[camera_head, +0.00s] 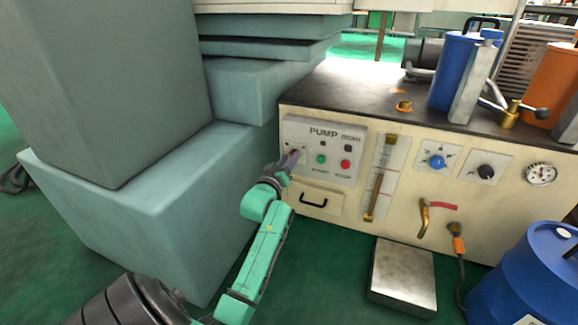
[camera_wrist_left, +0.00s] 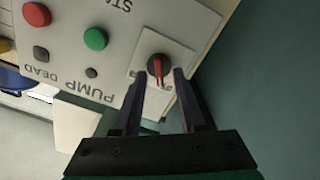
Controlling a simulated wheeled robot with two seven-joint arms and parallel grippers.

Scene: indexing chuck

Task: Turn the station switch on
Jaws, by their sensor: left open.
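The station switch (camera_wrist_left: 158,68) is a small black rotary knob with a red pointer, on a pale square plate in the left wrist view. It sits on the white PUMP panel (camera_head: 331,167), at the panel's left side in the head view, where my gripper mostly hides it. My left gripper (camera_head: 292,156) is at that spot, open. In the left wrist view its two dark fingertips (camera_wrist_left: 161,76) lie on either side of the knob. I cannot tell whether they touch it. My right gripper is not in view.
A green button (camera_head: 321,159) and a red button (camera_head: 345,164) are close to the switch. A large grey-green block (camera_head: 150,190) stands just left of the arm. Below the panel is a drawer handle (camera_head: 313,201). A metal box (camera_head: 403,275) and blue drum (camera_head: 525,280) stand on the floor.

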